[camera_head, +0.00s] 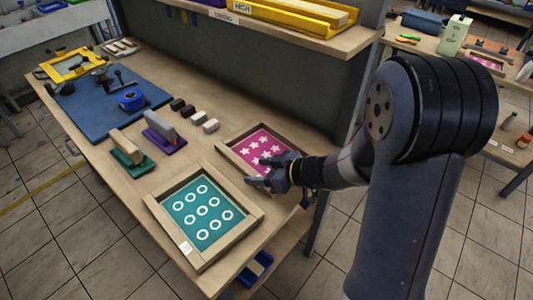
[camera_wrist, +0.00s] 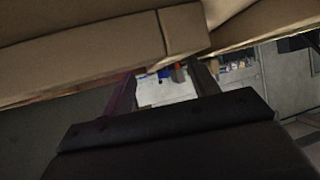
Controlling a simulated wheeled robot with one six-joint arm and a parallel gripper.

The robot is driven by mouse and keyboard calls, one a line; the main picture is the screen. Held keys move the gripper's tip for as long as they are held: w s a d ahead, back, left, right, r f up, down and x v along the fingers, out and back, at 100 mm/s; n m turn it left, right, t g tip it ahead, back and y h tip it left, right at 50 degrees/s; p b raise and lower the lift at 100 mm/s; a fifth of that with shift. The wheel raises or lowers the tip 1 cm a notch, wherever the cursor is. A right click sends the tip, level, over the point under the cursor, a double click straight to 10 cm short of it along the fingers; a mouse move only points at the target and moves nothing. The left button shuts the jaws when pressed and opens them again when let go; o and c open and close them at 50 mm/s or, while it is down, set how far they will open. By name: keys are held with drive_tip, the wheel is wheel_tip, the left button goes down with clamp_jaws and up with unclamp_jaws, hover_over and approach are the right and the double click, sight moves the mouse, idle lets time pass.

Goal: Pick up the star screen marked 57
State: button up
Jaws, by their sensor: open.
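The star screen (camera_head: 244,141) is a wooden frame with a pink mesh and white stars. It lies on the workbench at right of centre in the head view. My gripper (camera_head: 257,172) is open at the frame's near right side and hides part of that side. I cannot read a 57 on it. In the wrist view wooden bars (camera_wrist: 90,62) cross the top, close in front of my open fingers (camera_wrist: 165,85). Whether the fingers touch the frame or straddle its edge, I cannot tell.
A teal screen with white rings (camera_head: 203,213) lies left of my gripper. Squeegees with a green base (camera_head: 131,160) and a purple base (camera_head: 160,138) stand farther left. Small blocks (camera_head: 197,118) sit behind. A shelf (camera_head: 300,40) overhangs the bench's back.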

drive_tip(key=shift+x, duration=1.2)
drive_tip(key=shift+s, duration=0.1)
clamp_jaws()
